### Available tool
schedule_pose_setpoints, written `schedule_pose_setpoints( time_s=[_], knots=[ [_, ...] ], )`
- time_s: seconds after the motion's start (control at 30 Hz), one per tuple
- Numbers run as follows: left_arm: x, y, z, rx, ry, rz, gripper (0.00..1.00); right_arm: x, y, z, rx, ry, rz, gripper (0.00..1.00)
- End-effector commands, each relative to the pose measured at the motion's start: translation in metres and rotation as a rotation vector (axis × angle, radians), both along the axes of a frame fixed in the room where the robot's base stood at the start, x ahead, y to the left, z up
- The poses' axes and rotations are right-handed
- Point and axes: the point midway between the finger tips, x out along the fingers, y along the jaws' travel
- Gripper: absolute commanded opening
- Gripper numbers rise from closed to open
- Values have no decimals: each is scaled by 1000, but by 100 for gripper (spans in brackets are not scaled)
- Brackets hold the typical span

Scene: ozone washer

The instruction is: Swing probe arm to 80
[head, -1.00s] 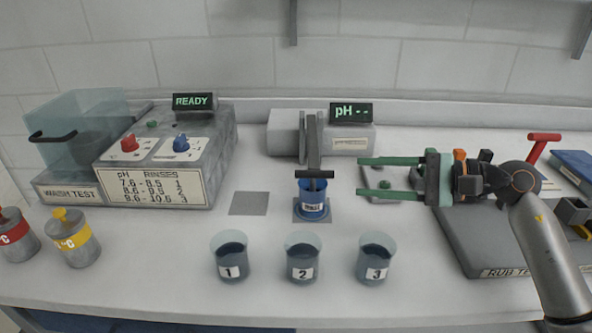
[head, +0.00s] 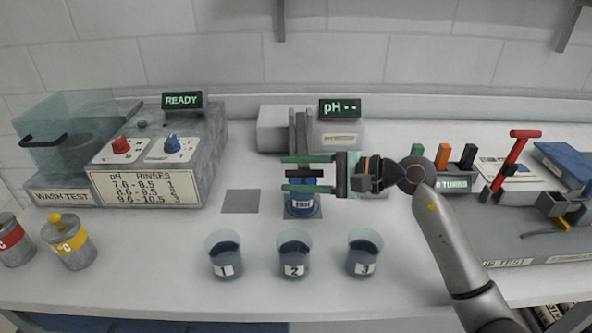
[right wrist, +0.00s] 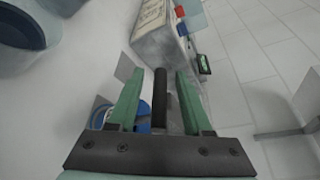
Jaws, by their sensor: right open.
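The pH meter (head: 345,135) stands at the back of the bench, its display reading "pH --". Its grey probe arm (head: 299,130) points toward the front, with a dark crossbar handle above a blue labelled cup (head: 303,207). My right gripper (head: 284,173) has come in from the right and is open, its green fingers on either side of the handle. In the right wrist view the black handle (right wrist: 160,100) lies between the fingers, with gaps at both sides. The blue cup (right wrist: 143,124) is partly hidden behind a finger. My left gripper is not in view.
Beakers 1 (head: 225,256), 2 (head: 294,256) and 3 (head: 364,255) stand in front. The washer box (head: 150,160) showing READY is at left. A grey pad (head: 240,201) lies on free bench beside the cup. A red T-handle (head: 511,163) stands at right.

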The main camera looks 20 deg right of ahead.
Motion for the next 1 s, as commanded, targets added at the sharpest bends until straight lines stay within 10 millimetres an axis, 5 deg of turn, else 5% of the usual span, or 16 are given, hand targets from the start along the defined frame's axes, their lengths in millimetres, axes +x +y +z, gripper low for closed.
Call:
schedule_pose_setpoints(
  time_s=[0.23,0.67,1.0],
  knots=[
    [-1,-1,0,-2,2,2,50,0,1,0,-1,-1,0,50],
    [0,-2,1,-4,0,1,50,0,0,-2,-2,3,0,1],
    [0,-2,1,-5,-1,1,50,-1,1,-4,-4,9,3,0]
  ],
)
